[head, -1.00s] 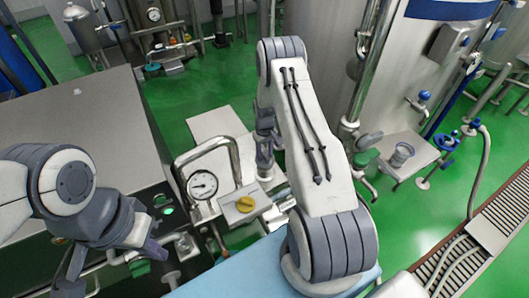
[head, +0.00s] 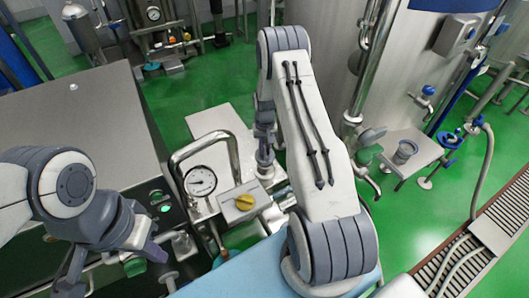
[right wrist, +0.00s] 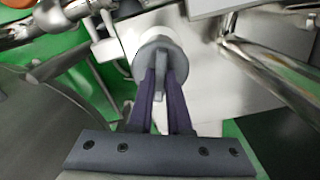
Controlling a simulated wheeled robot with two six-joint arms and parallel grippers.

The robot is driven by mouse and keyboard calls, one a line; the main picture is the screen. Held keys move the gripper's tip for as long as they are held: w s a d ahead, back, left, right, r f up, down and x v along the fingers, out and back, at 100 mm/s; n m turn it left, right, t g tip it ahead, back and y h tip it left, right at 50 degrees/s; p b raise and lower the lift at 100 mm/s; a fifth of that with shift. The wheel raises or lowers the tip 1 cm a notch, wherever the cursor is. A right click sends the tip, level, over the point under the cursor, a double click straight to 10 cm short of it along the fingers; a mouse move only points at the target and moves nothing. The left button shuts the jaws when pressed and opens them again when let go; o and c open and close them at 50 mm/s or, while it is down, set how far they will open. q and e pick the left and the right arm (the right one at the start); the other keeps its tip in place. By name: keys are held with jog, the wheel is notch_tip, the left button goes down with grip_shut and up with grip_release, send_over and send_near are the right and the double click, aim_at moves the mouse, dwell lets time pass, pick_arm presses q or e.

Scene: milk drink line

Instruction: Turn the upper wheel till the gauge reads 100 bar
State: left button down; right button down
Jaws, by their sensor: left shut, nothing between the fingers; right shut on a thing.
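The round white gauge (head: 200,181) stands on the metal pipe frame left of centre in the head view; its needle is too small to read exactly. In the right wrist view, a round grey wheel-like knob (right wrist: 155,50) has a raised bar across it. My right gripper (right wrist: 161,92) is shut on that bar, with a finger on each side. I cannot tell from the picture whether this is the upper wheel. My left gripper (head: 72,272) is shut and empty at the lower left, apart from the gauge.
A dark cabinet with a steel top (head: 75,120) fills the left. A large steel tank (head: 410,70) stands behind my right arm. Green floor is open at the back.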

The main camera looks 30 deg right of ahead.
aim_at(265, 150)
jog(key=m+b, duration=0.2)
jog(key=m, duration=0.2)
jog(key=shift+m, duration=0.3)
dwell(0.5)
jog(key=c, duration=0.9)
grip_release()
jog(key=shift+o, duration=0.2)
jog(key=shift+r+b, duration=0.15)
jog(key=shift+b, duration=0.2)
notch_tip(265, 150, up, 10)
jog(key=b, duration=0.2)
jog(key=shift+b, duration=0.35)
jog(key=shift+r, duration=0.1)
